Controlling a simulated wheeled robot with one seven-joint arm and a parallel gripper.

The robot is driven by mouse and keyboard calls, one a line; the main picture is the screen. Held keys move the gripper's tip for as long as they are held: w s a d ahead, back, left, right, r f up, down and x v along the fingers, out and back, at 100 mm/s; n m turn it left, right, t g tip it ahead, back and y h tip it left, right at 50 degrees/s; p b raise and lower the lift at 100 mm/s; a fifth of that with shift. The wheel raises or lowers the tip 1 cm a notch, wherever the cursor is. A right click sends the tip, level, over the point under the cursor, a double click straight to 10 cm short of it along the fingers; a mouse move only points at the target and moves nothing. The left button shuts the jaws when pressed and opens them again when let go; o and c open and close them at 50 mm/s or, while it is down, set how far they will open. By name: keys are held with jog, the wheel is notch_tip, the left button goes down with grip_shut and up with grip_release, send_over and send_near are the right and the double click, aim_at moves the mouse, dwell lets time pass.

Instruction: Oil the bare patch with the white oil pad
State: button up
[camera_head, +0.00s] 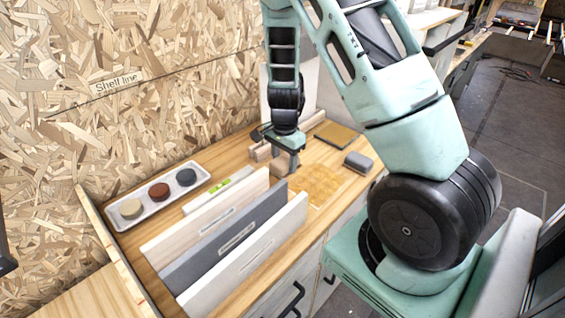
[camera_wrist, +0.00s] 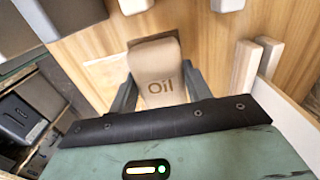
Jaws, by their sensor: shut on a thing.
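A beige, nearly white pad lettered "Oil" (camera_wrist: 157,62) is between the two fingers of my gripper (camera_wrist: 158,88) in the wrist view. My gripper is shut on it. In the head view my gripper (camera_head: 288,148) points down over the wooden worktop, with the pad (camera_head: 280,166) at its tip. The bare patch (camera_head: 322,186) is a blotchy yellowish area with pale edges, just right of the pad. In the wrist view a pale edge of the patch (camera_wrist: 105,72) shows beside the pad, which hides part of it. I cannot tell if the pad touches the wood.
Upright beige, grey (camera_head: 225,238) and white boards stand front left of the pad. A white tray (camera_head: 160,190) with three coloured discs lies farther left. A dark grey block (camera_head: 358,161) and a brown flat square (camera_head: 336,135) lie right and behind. Wooden blocks (camera_head: 260,151) sit by my gripper.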

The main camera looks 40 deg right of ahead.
jog(key=shift+r+p, duration=0.9)
jog(key=shift+r, duration=0.5)
